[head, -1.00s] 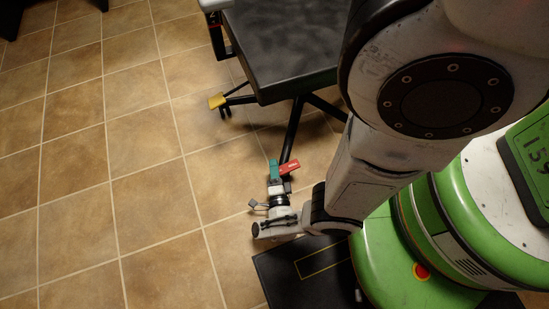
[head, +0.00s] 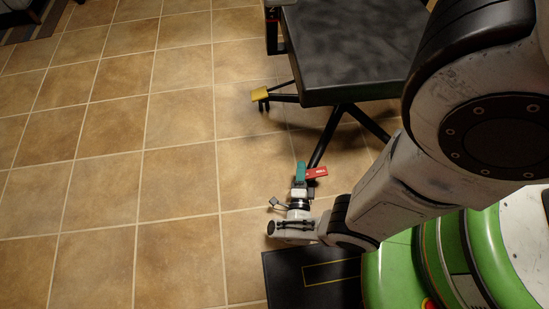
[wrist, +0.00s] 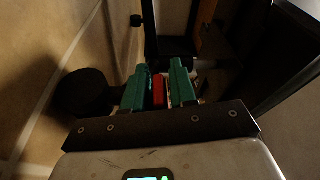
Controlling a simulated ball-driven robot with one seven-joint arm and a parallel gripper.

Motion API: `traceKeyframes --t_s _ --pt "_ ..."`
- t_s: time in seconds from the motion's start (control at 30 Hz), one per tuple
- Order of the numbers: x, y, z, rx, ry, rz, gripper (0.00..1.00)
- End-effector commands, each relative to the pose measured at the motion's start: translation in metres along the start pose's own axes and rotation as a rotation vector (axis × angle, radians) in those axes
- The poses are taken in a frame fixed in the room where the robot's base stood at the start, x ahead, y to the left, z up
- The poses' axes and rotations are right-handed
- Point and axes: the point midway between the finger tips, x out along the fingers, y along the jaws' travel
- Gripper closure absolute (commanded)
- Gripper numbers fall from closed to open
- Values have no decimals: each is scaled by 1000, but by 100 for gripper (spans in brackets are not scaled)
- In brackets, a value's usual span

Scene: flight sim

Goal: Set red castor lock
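The red castor lock (head: 317,172) is a small red tab with pale marking, low by the end of a dark leg under the black-topped stool (head: 350,45). My gripper (head: 300,172) is down beside it, its teal fingers overlapping the tab's left end in the head view. In the wrist view, the red tab (wrist: 159,92) lies between the two teal fingers of my gripper (wrist: 158,72). The fingers are apart, with a narrow gap on the left of the tab. Contact on the right side is unclear. The castor wheel under the tab is hidden.
A yellow castor lock (head: 261,95) sits on another leg of the stool, farther back. A dark mat (head: 285,283) with a yellow outline lies in front of my base. The tiled floor (head: 120,190) to the left is clear.

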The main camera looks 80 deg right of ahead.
Motion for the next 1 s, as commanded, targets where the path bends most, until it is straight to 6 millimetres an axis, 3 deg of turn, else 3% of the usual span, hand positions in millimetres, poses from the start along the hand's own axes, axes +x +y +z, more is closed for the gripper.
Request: traceKeyframes --t_s 0.33,0.7,1.0 --pt "0 1 -1 46 1 17 64" --pt "-1 -8 -2 262 -1 71 64" --pt "-53 -11 -2 254 0 69 64"
